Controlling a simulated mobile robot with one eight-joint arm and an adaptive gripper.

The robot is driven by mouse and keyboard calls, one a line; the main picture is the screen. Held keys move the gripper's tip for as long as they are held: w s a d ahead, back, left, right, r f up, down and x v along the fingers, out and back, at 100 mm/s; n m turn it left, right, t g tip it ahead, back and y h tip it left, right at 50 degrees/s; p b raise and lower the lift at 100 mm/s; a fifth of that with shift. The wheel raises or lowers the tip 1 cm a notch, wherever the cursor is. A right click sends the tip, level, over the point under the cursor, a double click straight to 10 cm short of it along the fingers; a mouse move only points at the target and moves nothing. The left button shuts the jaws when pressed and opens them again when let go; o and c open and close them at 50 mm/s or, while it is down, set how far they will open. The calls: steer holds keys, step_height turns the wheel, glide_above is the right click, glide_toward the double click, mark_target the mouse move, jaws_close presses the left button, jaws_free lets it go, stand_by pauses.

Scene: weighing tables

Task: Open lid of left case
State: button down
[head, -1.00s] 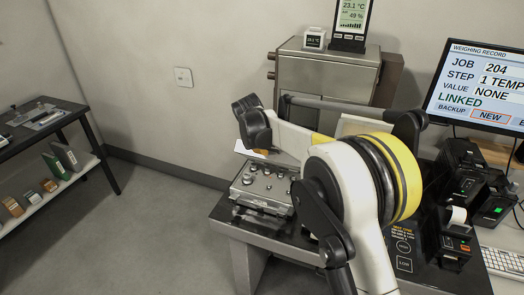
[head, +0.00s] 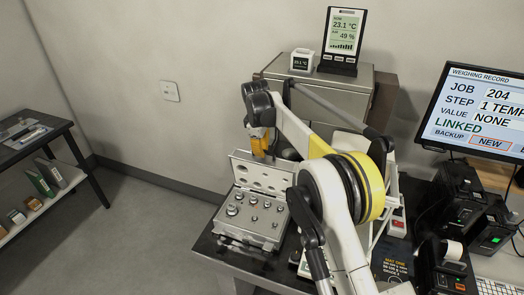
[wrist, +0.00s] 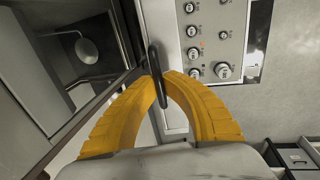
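The grey case (head: 249,236) stands on the left part of the dark table, with several metal weights in its base. Its lid (head: 262,176), a pale panel with holes, stands raised along the case's back edge. My gripper (head: 262,150) is at the lid's top edge, pointing down. In the wrist view the case's base with weights (wrist: 208,40) lies beyond my yellow fingers. A black loop handle (wrist: 153,62) passes between the fingertips (wrist: 162,77), which look closed around it. The handle's join to the lid is not clear.
A grey cabinet (head: 318,93) with a display (head: 342,40) stands behind the case. A monitor (head: 482,112) and black devices (head: 462,205) are at the right. The wrist view shows a round pan (wrist: 86,50) in a dark chamber at left. Open floor lies left of the table.

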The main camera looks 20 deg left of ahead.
stand_by(0.4)
steer(key=c, duration=1.5)
jaws_free()
steer(key=shift+r, duration=0.1)
step_height(320, 180, up, 12)
steer(key=s, duration=0.2)
steer(key=shift+s+a, duration=0.15)
